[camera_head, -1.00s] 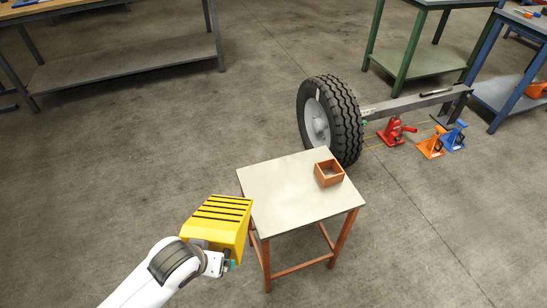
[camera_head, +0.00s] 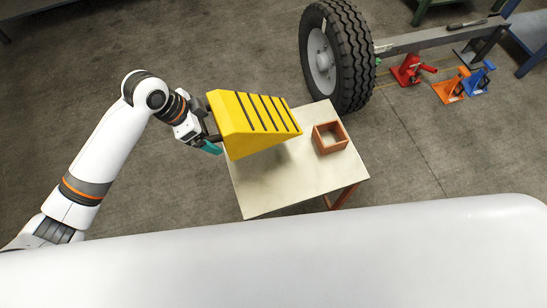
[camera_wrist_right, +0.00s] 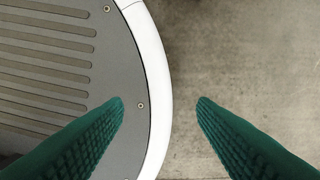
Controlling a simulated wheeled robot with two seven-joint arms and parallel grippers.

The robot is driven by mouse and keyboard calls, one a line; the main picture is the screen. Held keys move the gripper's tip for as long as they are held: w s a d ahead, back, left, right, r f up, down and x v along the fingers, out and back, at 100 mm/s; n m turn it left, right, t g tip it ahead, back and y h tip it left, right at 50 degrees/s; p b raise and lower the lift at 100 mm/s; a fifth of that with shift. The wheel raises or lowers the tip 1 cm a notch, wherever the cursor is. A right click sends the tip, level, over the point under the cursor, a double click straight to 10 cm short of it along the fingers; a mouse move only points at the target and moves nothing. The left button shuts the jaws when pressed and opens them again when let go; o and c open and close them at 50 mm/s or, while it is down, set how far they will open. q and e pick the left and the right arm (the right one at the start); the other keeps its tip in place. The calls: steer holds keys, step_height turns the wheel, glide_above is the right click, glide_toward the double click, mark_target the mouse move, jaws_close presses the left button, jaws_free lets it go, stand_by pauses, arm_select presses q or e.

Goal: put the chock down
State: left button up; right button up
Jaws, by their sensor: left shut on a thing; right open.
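The chock is a yellow wedge (camera_head: 245,125) with black stripes across its sloped face, in the head view. My left gripper (camera_head: 212,140) is shut on its left end and holds it over the left part of a small table (camera_head: 265,195). The chock looks raised above the tabletop, with a shadow on the surface beneath it; the exact gap is hard to tell. My right gripper (camera_wrist_right: 162,105) shows in the right wrist view, its two green fingers apart with nothing between them. The right arm does not show in the head view.
An open orange-brown box (camera_head: 330,138) stands on the table's right part. Behind the table is a large tyre (camera_head: 342,55) on a grey beam. A red jack (camera_head: 410,70), an orange stand (camera_head: 452,86) and a blue stand (camera_head: 479,78) are at the right. The front tabletop is bare.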

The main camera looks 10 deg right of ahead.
arm_select(q)
step_height(320, 180, down, 9)
steer(key=w+m+b, duration=0.1)
steer(key=shift+d, duration=0.25)
steer(key=o, duration=1.3)
steer(key=shift+s+f, duration=0.1)
steer(key=shift+f, duration=0.15)
steer(key=shift+c, duration=0.2)
steer(key=w+p+v, duration=0.1)
steer(key=v, duration=1.1)
steer(key=shift+s, duration=0.35)
arm_select(e)
steer(key=shift+w, duration=0.55)
arm_select(q)
steer(key=shift+s, duration=0.1)
